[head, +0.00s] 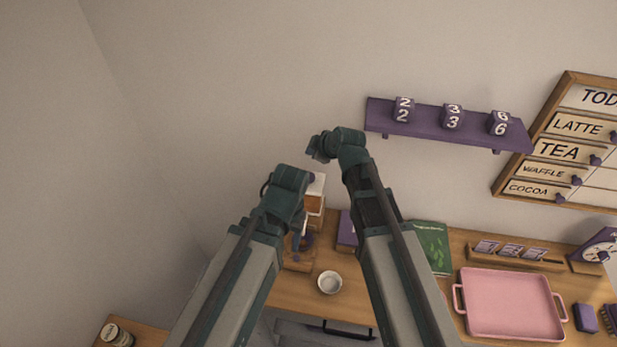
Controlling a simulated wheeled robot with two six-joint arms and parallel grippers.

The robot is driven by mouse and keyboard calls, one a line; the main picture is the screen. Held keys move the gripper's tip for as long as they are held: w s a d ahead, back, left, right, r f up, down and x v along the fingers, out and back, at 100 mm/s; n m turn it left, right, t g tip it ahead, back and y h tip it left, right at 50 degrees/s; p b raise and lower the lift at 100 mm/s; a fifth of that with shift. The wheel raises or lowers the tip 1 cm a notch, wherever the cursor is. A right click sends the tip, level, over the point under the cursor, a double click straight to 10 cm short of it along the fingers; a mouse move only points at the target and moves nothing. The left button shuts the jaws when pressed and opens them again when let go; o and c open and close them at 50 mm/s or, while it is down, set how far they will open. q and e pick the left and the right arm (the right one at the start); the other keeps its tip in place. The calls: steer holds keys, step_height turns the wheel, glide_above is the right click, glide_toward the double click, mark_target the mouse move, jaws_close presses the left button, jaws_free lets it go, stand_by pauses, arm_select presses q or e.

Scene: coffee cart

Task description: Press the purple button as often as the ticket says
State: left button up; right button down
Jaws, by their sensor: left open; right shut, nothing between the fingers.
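A small purple knob-like shape (311,178), which may be the purple button, shows at the top of a white and wood-brown machine (315,200) at the back of the counter. My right gripper (317,150) is shut and empty, above the machine and close to the purple shape; I cannot tell whether they touch. My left gripper (298,222) is open, lower down in front of the machine, and its wrist hides part of the machine. Small cards (511,250) stand in a wooden holder at the right; their print is too small to read, and I cannot tell which is the ticket.
A white bowl (330,282) stands on the counter between my arms. A green book (429,247), a pink tray (511,305) and a purple dial scale (599,248) are at the right. A purple shelf (430,121) with number cubes and a menu board (565,150) hang above.

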steer(key=b, duration=0.8)
glide_toward(308, 175)
steer(key=shift+w+a+f, duration=0.4)
steer(key=shift+w+f, duration=0.05)
steer(key=shift+w, duration=0.35)
steer(key=shift+w+a+f, duration=0.45)
steer(key=shift+w, duration=0.35)
steer(key=shift+w+a+f, duration=0.4)
steer(key=shift+w+f, duration=0.05)
steer(key=shift+w, duration=0.35)
steer(key=shift+f, duration=0.15)
steer(key=shift+f+b, duration=0.25)
steer(key=shift+b, duration=0.1)
steer(key=shift+f+b, duration=0.8)
steer(key=shift+f, duration=0.05)
steer(key=shift+r, duration=0.1)
steer(key=shift+r+p, duration=1.2)
steer(key=shift+p, duration=0.05)
step_height(308, 175, up, 5)
steer(key=p, duration=0.5)
